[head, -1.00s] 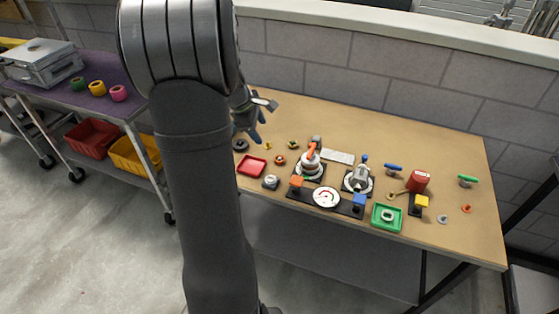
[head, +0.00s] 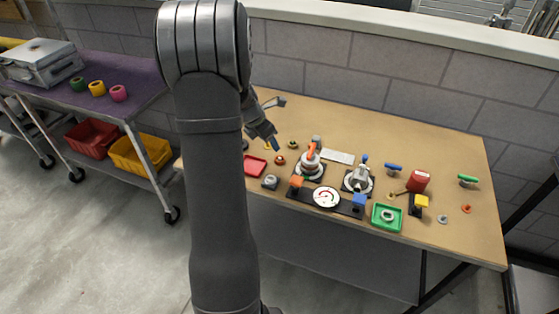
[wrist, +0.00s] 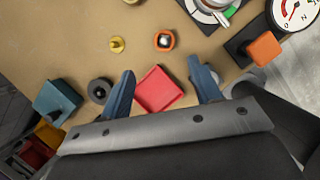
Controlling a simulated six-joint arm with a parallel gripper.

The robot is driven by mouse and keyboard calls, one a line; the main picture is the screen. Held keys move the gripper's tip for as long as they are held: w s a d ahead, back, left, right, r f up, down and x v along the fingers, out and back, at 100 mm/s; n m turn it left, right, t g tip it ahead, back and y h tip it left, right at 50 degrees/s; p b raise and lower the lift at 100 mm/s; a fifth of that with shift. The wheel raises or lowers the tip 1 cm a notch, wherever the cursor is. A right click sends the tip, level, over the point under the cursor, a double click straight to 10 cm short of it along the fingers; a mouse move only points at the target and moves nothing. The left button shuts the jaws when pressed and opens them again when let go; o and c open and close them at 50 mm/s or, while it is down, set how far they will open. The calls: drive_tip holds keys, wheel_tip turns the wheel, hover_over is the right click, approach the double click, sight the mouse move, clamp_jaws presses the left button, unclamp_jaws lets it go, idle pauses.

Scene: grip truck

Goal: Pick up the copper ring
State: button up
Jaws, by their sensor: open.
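A small copper-orange ring-like piece (head: 280,160) lies on the table near the red tray. A second plain orange ring (head: 466,208) lies alone near the table's right end. I cannot tell for sure which is the copper ring. My gripper (head: 270,138) is open and empty above the table's left part, close to the nearer piece. In the wrist view its blue fingers (wrist: 160,70) are spread wide, with the red tray (wrist: 158,90) showing between them.
The table's back right is mostly clear.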

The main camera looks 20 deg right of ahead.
hover_over(279, 158)
drive_tip(key=a, duration=0.2)
drive_tip(key=f, duration=0.4)
drive_tip(key=shift+a+f, duration=0.1)
drive_tip(key=shift+a, duration=0.1)
drive_tip(key=shift+s+x, duration=0.15)
drive_tip(key=shift+x, duration=1.2)
drive_tip(key=shift+s+x, duration=0.1)
drive_tip(key=shift+x, duration=1.25)
drive_tip(key=shift+s+a, duration=0.1)
drive_tip(key=shift+a, duration=0.05)
drive_tip(key=shift+c, duration=0.4)
drive_tip(key=c, duration=1)
